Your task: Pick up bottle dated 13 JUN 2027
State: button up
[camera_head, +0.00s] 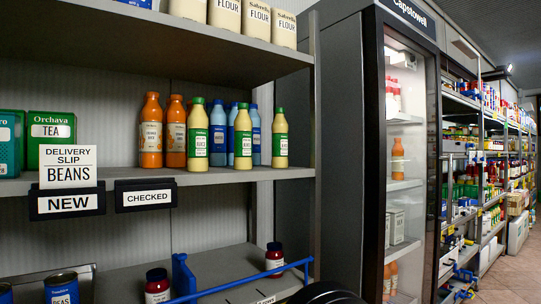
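Several bottles stand upright in a group on the middle shelf (225,178). Two orange bottles (151,132) are at the left of the group. The labels are too small to read a date, so I cannot tell which bottle bears 13 JUN 2027.
A "DELIVERY SLIP BEANS" card (68,167), a "NEW" sign (67,203) and a "CHECKED" sign (146,195) are at the shelf's front. Green tea boxes (50,130) stand left. Jars (157,287) and a blue rail (240,281) are below. A fridge (345,150) stands right.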

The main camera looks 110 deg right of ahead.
aim_at(242, 124)
jog(key=k+l+z, duration=0.1)
jog(key=k, duration=0.35)
jog(key=k+l+z, duration=0.1)
jog(key=k+l, duration=0.2)
jog(key=k, duration=0.2)
jog(key=k+l, duration=0.25)
jog(key=k, duration=0.2)
jog(key=z, duration=1.75)
jog(key=k+l, duration=0.05)
jog(key=l, duration=0.05)
